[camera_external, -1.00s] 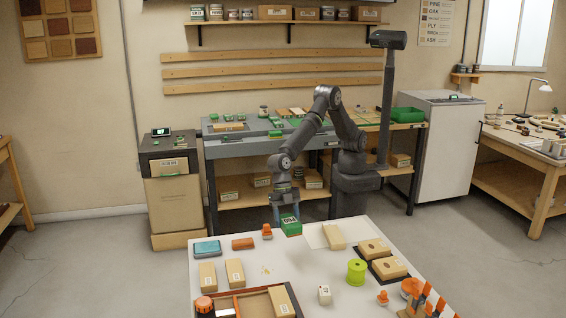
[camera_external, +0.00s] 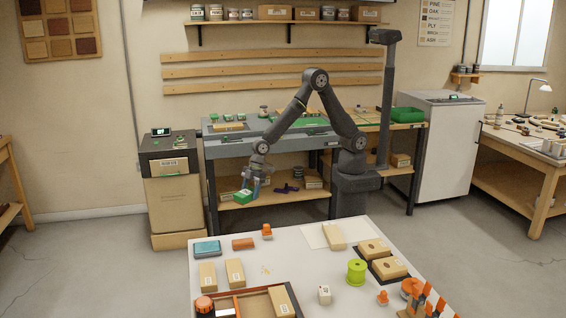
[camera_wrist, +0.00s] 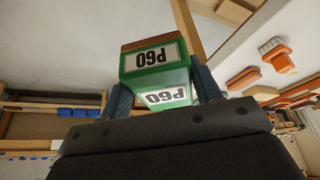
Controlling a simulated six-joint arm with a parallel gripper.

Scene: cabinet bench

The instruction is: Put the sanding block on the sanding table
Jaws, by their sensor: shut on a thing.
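The sanding block (camera_external: 244,198) is a green block with a white label. In the wrist view the block (camera_wrist: 157,70) shows two labels reading P60 upside down and a brown lower layer. My gripper (camera_external: 252,188) is shut on it, with one finger on each side in the wrist view (camera_wrist: 163,88). It holds the block in the air, in front of the grey bench and beyond the far edge of the white table. The grey bench (camera_external: 225,150) at the back, which looks like the sanding table, has several small green items on top.
The white table (camera_external: 290,250) in front carries wooden blocks, a lime spool (camera_external: 356,271), orange-handled items and a divided tray (camera_external: 250,300). A dark cabinet (camera_external: 168,150) stands left of the grey bench.

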